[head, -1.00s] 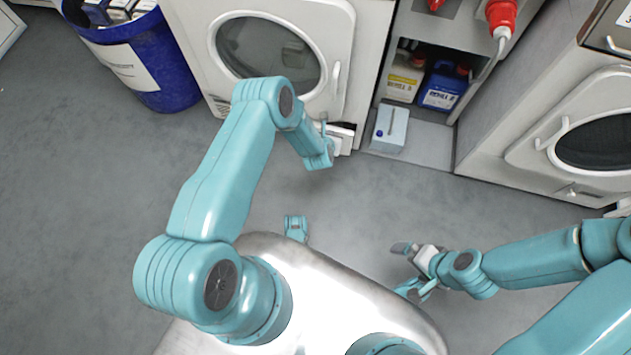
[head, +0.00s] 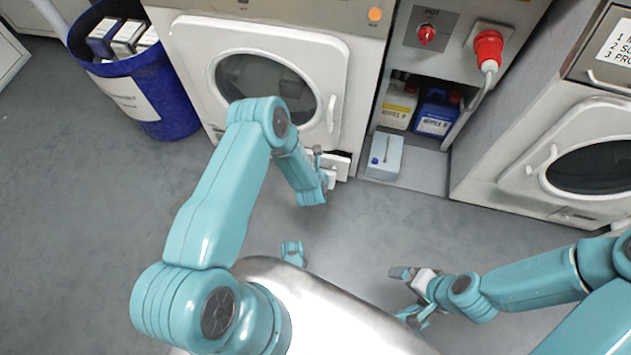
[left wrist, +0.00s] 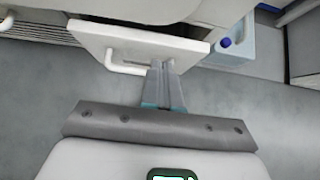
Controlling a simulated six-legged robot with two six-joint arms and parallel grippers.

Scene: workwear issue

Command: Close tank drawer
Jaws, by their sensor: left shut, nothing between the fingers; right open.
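The tank drawer is a small white panel (head: 341,166) low on the left machine. In the left wrist view its front (left wrist: 100,40) has a bar handle on the left, and a dark gap shows behind it, so it stands slightly out. My left gripper (head: 320,158) is shut and empty at the drawer front. In the left wrist view its fingertips (left wrist: 162,66) overlap the panel's lower edge, right of the handle; I cannot tell if they touch. My right gripper (head: 402,292) is open and empty over the floor, away from the drawer.
A pale box with a blue cap (head: 381,160) sits just right of the drawer, before a shelf with yellow-labelled (head: 397,105) and blue (head: 436,113) containers. A blue bin (head: 140,90) stands left. Another machine (head: 575,150) is at right. Grey floor between is clear.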

